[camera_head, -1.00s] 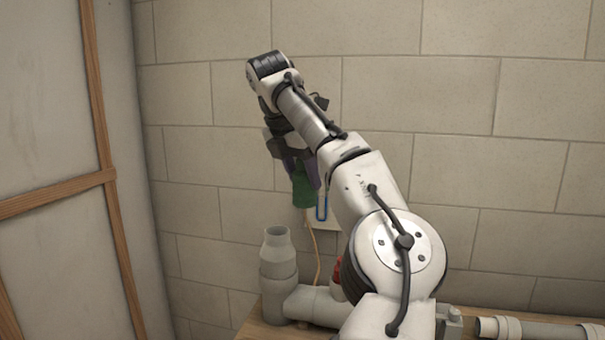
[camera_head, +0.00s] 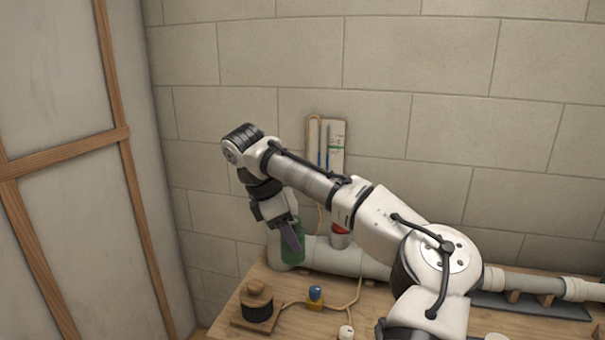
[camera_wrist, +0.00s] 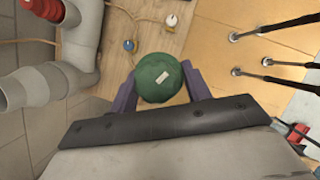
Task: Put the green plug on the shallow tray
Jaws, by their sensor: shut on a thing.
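The green plug (camera_head: 292,243) is held between the fingers of my gripper (camera_head: 290,238), in front of the grey pipe at the left end of the bench. In the wrist view the round green plug (camera_wrist: 160,78) with a small pale label sits between the two purple fingers of my gripper (camera_wrist: 158,85), which are shut on it. It appears to be held above the bench top. A dark, flat, tray-like thing (camera_head: 540,308) lies under the pipe at the right; I cannot tell whether it is the shallow tray. My arm hides part of the bench.
The wooden bench (camera_head: 285,318) carries a thick grey pipe (camera_head: 335,258), a black spool on a wooden base (camera_head: 257,309), a blue-topped knob (camera_head: 315,293) and a white knob (camera_head: 346,332). A pale board (camera_head: 327,145) is against the tiled wall.

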